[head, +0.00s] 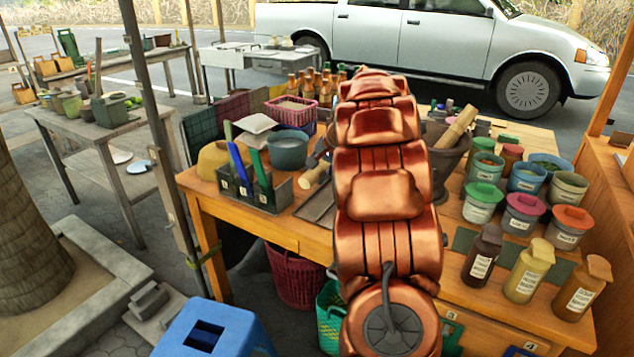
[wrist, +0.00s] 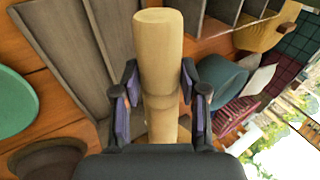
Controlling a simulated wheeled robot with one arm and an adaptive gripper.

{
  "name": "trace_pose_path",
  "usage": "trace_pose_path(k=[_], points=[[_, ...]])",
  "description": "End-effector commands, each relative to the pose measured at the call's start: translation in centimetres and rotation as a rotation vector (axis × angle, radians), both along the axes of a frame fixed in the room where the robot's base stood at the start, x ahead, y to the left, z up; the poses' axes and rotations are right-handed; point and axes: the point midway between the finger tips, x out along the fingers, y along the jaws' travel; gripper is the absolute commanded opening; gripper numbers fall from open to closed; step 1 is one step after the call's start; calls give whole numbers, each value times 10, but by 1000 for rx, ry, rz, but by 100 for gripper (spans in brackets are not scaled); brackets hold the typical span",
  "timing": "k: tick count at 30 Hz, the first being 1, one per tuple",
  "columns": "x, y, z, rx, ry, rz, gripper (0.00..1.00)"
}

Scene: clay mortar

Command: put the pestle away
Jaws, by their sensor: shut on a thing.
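A pale wooden pestle (wrist: 158,45) is between the two fingers of my gripper (wrist: 158,82), which is shut on it. Its rounded end points up in the wrist view. In the head view the pestle's end (head: 315,172) shows just left of my arm, and my gripper is mostly hidden behind the arm. A grey-brown wooden tray (wrist: 68,45) lies under and beside the pestle; part of it shows in the head view (head: 318,208). The dark mortar (head: 447,160) stands right of my arm, partly hidden, with another wooden stick (head: 455,127) leaning in it.
A dark divided holder (head: 268,197) with upright tools stands left of the pestle. A yellow bowl (head: 213,160), a blue-grey bowl (head: 288,150) and a pink basket (head: 290,110) are near it. Several lidded jars and bottles (head: 482,255) crowd the right side. A blue stool (head: 205,330) stands in front.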

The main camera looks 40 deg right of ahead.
Motion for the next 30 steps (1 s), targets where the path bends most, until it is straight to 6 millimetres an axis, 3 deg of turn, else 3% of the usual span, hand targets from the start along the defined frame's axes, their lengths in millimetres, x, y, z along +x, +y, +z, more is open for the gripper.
trace_pose_path(k=[11, 30], points=[[0, 0, -12, -1, 0, 0, 0], [1, 0, -59, -1, -2, 1, 0]])
